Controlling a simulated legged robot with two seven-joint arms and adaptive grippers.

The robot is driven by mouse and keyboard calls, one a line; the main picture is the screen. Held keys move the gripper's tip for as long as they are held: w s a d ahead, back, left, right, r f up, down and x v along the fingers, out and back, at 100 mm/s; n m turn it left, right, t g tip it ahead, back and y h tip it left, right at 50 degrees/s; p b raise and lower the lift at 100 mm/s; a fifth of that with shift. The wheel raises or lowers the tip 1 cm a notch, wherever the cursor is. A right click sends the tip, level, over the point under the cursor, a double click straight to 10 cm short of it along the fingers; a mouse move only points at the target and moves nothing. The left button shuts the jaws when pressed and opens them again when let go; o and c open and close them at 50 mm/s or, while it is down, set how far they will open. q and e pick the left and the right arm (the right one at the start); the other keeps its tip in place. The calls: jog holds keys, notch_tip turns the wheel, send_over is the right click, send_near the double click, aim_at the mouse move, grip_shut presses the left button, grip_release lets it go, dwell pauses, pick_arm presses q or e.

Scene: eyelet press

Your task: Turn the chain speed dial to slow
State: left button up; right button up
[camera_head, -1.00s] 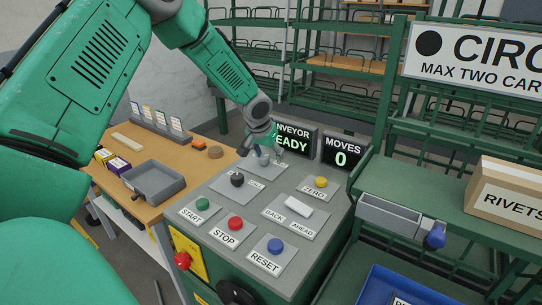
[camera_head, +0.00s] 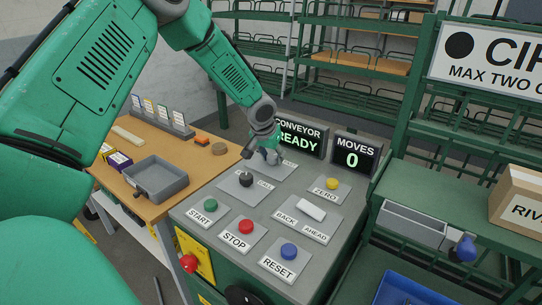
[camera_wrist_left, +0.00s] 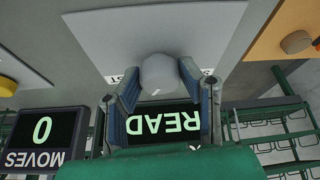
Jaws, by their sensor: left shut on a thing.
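The chain speed dial is a grey rounded knob (camera_wrist_left: 160,76) on a pale plate (camera_wrist_left: 150,35) in the left wrist view. My left gripper (camera_wrist_left: 160,95) is shut on it, with one finger on each side. Part of a label ending in "ST" shows beside the knob; the other label is mostly covered by a finger. In the head view my left gripper (camera_head: 266,153) is at the back of the console, low over the plate there, and largely hides the dial. The dial's setting cannot be read. My right gripper is not in view.
The console (camera_head: 203,190) also carries a black selector knob (camera_head: 246,179), green, red, blue and yellow buttons and a white rocker (camera_head: 311,210). Behind stand a conveyor display (camera_head: 300,137) reading READY and a moves display (camera_head: 354,155) reading 0. A wooden table is left.

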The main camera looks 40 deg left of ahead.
pick_arm(q)
jog(key=shift+w+d+r, duration=0.1)
jog(key=shift+w+r, duration=0.25)
jog(key=shift+a+n+y, duration=0.2)
jog(key=shift+n+y, duration=0.1)
jog(key=shift+n, duration=0.1)
jog(key=n+y, duration=0.1)
jog(key=n, duration=0.2)
jog(key=shift+d+n+g, duration=0.15)
jog(key=shift+n+g, duration=0.15)
jog(key=shift+n, duration=0.1)
jog(key=n, duration=0.2)
jog(key=n+g+y, duration=0.1)
jog(key=n, duration=0.2)
jog(key=shift+w+g+y, duration=0.1)
jog(key=shift+g+y, duration=0.2)
jog(key=shift+f+n+g, duration=0.1)
jog(key=shift+n+g, duration=0.7)
jog(key=shift+n, duration=1.3)
